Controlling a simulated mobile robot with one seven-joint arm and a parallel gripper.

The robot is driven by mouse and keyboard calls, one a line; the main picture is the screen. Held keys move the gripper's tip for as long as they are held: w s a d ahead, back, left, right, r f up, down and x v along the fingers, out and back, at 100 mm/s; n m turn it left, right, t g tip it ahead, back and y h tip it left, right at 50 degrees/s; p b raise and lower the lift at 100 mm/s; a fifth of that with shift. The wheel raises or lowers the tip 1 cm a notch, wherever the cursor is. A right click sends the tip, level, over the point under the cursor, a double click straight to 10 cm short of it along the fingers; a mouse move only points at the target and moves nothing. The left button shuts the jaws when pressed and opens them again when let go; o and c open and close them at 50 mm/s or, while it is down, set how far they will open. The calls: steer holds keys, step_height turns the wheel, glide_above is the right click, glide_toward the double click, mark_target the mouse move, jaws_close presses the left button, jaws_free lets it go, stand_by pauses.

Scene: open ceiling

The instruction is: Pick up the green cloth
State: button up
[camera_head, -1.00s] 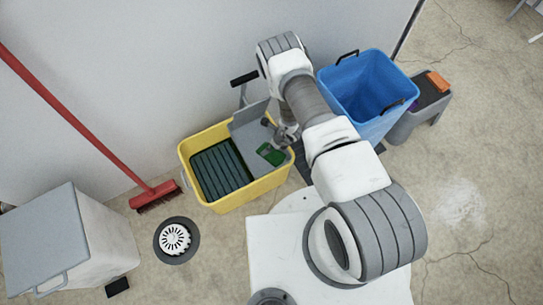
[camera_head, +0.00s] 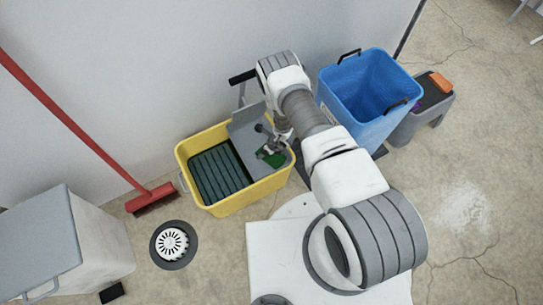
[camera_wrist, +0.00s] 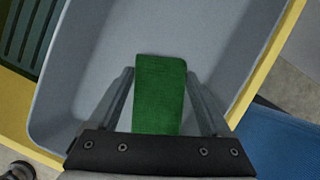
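The green cloth (camera_head: 272,159) lies in the grey wringer tray (camera_head: 248,127) at the right end of the yellow mop bucket (camera_head: 235,205). In the wrist view the cloth (camera_wrist: 159,95) looks like a flat green rectangle. My gripper (camera_wrist: 160,75) is open, with one finger along each long side of the cloth. The fingertips look very near its edges, but I cannot tell whether they touch. In the head view my gripper (camera_head: 272,146) is over the tray and hides part of the cloth.
A blue bin (camera_head: 345,112) and a grey step with an orange item (camera_head: 439,82) stand right of the bucket. A red broom (camera_head: 90,140) leans at left. A floor drain (camera_head: 174,244) and a grey box (camera_head: 100,235) are at lower left. The wall is close behind.

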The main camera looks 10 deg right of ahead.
steer(key=c, duration=0.9)
step_height(320, 180, up, 18)
steer(key=p, duration=0.6)
steer(key=shift+d, duration=0.1)
